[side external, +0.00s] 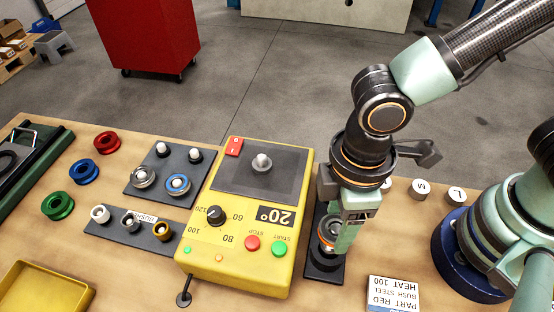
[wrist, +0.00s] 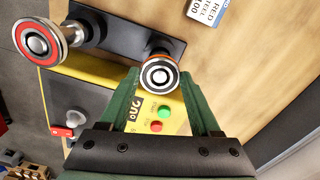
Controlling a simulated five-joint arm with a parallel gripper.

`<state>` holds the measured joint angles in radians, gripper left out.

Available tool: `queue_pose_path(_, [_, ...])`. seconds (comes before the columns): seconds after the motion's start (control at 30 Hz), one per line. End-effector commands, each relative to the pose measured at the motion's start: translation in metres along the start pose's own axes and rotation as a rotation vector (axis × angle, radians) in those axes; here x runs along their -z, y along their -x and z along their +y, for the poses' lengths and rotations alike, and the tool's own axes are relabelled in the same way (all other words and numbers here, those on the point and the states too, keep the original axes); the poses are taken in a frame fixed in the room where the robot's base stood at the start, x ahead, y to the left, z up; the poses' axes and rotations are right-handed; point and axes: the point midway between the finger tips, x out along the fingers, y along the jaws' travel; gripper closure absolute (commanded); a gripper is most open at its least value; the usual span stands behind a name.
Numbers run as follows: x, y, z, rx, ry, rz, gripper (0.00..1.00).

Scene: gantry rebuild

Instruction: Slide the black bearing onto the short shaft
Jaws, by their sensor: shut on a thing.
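My gripper (side external: 340,228) is shut on the black bearing (side external: 328,236), low over a dark plate (side external: 323,276) at the right of the yellow box. In the wrist view the bearing (wrist: 146,64) is a dark ring with an orange band, between the green fingertips (wrist: 162,82). A silver round end (wrist: 160,75), likely the short shaft, shows in its middle. The bearing appears to be around the shaft, but how far down it sits I cannot tell. A taller shaft on the same plate carries a red-faced ring (wrist: 38,39); my arm hides it in the side view.
The yellow box (side external: 232,235) with buttons and a dial stands close at the left. A printed card (side external: 393,293) lies at the front right. White caps marked M (side external: 421,188) and L (side external: 455,195) lie behind. Coloured rings, two dark racks and a yellow tray (side external: 45,290) fill the left.

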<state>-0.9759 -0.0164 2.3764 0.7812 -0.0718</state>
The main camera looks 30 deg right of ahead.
Motion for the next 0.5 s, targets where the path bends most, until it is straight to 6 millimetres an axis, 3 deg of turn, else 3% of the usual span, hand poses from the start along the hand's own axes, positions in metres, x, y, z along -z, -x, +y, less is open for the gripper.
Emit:
queue_pose_path(0.03, [0.0001, 0.0001, 0.0000, 0.000, 0.000, 0.000, 0.28])
queue_pose_path(0.1, [0.0001, 0.0001, 0.0000, 0.000, 0.000, 0.000, 0.02])
queue_pose_path(0.5, [0.0004, 0.0042, 0.0000, 0.000, 0.000, 0.001, 0.01])
